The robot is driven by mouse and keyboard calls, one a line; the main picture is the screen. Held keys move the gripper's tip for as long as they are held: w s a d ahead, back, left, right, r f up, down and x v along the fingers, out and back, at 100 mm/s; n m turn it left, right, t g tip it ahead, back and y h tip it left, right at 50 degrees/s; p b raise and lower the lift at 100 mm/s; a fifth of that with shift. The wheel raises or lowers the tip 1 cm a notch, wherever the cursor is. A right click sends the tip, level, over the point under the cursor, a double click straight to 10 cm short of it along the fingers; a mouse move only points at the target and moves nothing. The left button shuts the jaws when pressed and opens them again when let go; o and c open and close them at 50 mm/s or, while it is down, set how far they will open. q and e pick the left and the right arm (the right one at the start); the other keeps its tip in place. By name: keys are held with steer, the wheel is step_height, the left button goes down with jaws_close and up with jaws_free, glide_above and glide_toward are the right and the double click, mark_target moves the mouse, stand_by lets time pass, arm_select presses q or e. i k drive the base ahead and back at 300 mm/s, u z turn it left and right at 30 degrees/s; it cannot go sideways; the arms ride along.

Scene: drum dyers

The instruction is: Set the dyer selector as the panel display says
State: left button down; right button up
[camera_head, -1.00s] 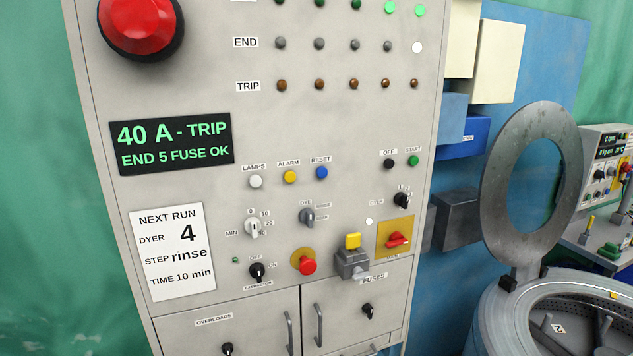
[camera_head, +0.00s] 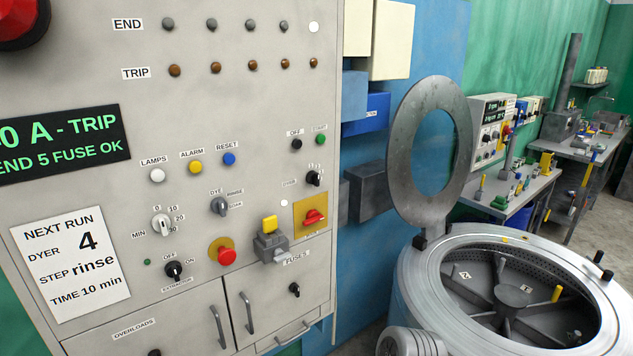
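The panel display (camera_head: 62,143) is a black screen with green text; its visible part reads "0 A - TRIP, END 5 FUSE OK". A white card (camera_head: 70,264) below it reads NEXT RUN, DYER 4, STEP rinse, TIME 10 min. The dyer selector (camera_head: 314,178) is a small black knob at the panel's right side, under the OFF and START buttons. Its scale marks and pointer are too small to read. Neither gripper is in view.
The grey step knob (camera_head: 219,206), white minutes knob (camera_head: 162,224), red button (camera_head: 226,256) and red switch on a yellow plate (camera_head: 314,216) sit nearby. An open drum (camera_head: 415,290) with a raised round lid (camera_head: 402,130) stands to the right.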

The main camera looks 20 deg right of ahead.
mark_target(313, 177)
steer(key=z, duration=1.8)
steer(key=i, duration=0.9)
steer(key=u, duration=1.65)
